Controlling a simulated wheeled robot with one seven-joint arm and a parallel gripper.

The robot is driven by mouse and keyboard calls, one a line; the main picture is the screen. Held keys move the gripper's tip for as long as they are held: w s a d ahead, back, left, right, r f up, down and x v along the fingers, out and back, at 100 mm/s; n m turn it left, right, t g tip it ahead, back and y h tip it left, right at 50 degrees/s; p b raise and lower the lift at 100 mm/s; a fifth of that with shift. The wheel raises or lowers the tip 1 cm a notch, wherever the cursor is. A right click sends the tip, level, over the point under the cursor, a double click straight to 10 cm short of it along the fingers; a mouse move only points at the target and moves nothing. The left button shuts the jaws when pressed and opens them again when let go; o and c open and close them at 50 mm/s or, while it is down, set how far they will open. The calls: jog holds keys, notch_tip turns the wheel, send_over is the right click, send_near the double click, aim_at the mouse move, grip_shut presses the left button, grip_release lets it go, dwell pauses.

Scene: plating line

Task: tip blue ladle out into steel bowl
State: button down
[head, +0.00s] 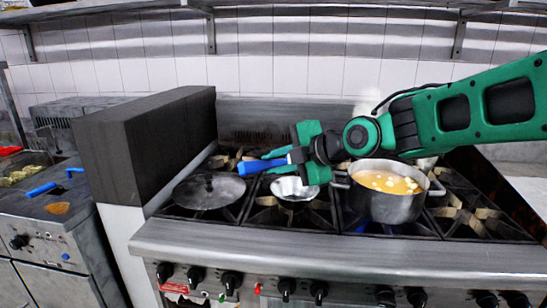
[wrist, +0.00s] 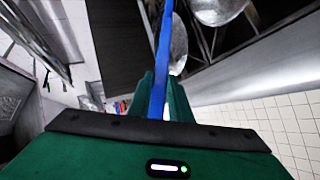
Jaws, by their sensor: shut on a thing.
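My gripper (head: 290,158) is shut on the blue ladle's handle (head: 262,164), above the stove. In the wrist view the blue handle (wrist: 162,62) runs up between my green fingers (wrist: 160,95) and out at the top edge. The handle lies nearly level, pointing left in the head view. I cannot make out the ladle's cup, so whether it holds anything or is tilted is hidden. A shiny steel bowl (head: 294,193) sits on the stove just below my gripper, partly covered by it. Its inside shows no clear contents.
A steel pot (head: 388,207) of orange soup with pale pieces stands right of the bowl. A dark round lid or pan (head: 207,192) lies left. A tall dark block (head: 147,145) borders the stove's left side. A shelf (head: 270,9) runs above.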

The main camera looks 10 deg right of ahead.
jog(key=f+t, duration=0.1)
jog(key=s+f+t+y, duration=0.1)
jog(key=f, duration=0.1)
jog(key=shift+s+d+f+n+t+y, duration=0.15)
jog(key=shift+s+d+n+t+y, duration=0.15)
jog(key=shift+t, duration=0.1)
dwell(0.7)
